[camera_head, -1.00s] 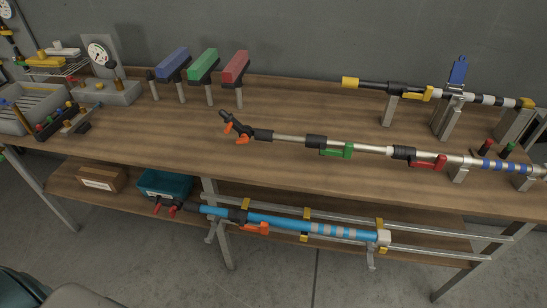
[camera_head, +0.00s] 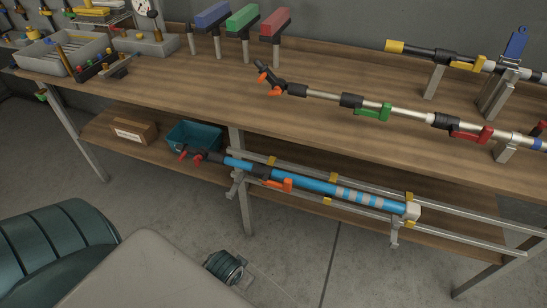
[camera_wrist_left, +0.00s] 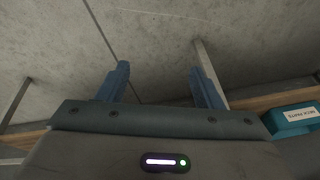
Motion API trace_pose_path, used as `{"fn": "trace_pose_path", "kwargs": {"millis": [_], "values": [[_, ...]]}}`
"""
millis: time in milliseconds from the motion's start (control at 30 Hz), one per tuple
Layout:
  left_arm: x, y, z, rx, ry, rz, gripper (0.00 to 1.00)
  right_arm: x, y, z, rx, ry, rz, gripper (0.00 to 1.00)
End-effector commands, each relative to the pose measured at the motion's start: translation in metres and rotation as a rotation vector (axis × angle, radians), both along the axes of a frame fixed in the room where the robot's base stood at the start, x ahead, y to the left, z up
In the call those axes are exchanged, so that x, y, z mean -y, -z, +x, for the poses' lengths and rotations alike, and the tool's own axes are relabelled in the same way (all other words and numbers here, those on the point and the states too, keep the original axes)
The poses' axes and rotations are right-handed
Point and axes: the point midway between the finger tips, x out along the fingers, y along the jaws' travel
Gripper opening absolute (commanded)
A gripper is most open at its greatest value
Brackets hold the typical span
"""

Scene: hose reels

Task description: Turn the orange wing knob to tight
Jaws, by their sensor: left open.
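Orange wing knob pieces (camera_head: 271,90) show at the left end of a silver and black pole (camera_head: 321,96) on the workbench, beside its dark tip. The knob is small here, and I cannot read any tight mark. An orange lever (camera_head: 280,184) also sits on the blue pole (camera_head: 315,187) on the lower rack. In the left wrist view my left gripper (camera_wrist_left: 160,75) is open, with two blue fingers apart and nothing between them. It faces the concrete floor and is away from the knob. My right gripper is not in view.
The pole also carries a green lever (camera_head: 372,112) and a red lever (camera_head: 470,134). A yellow-ended pole (camera_head: 415,50) lies behind it. Blue, green and red blocks (camera_head: 243,19) stand on posts at the back. A teal bin (camera_head: 193,137) and cardboard box (camera_head: 134,131) sit on the lower shelf.

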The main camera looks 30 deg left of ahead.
Motion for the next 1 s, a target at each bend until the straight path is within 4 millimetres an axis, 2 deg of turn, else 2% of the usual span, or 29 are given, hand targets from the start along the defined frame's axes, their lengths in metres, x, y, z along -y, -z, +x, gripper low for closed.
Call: {"fn": "trace_pose_path", "kwargs": {"millis": [100,267,367,467,567,767,867,1000], "values": [[-0.002,-0.029,0.011,0.046,-0.013,0.009,0.60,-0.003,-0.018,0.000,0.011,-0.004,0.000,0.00],[-0.007,-0.069,0.027,0.125,-0.048,0.023,0.60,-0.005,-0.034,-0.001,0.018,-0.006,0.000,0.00],[-0.015,-0.098,0.046,0.215,-0.089,0.034,0.60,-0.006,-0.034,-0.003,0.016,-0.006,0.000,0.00],[-0.026,-0.131,0.074,0.340,-0.150,0.042,0.60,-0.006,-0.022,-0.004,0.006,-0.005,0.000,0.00],[-0.039,-0.159,0.102,0.465,-0.206,0.040,0.60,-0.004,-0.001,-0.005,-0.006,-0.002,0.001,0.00],[-0.063,-0.214,0.161,0.728,-0.300,0.006,0.60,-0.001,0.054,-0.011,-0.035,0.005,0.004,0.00],[-0.075,-0.245,0.192,0.867,-0.335,-0.025,0.60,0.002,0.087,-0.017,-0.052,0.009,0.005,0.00],[-0.093,-0.297,0.235,1.082,-0.362,-0.095,0.60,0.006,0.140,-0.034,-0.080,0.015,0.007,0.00]]}}
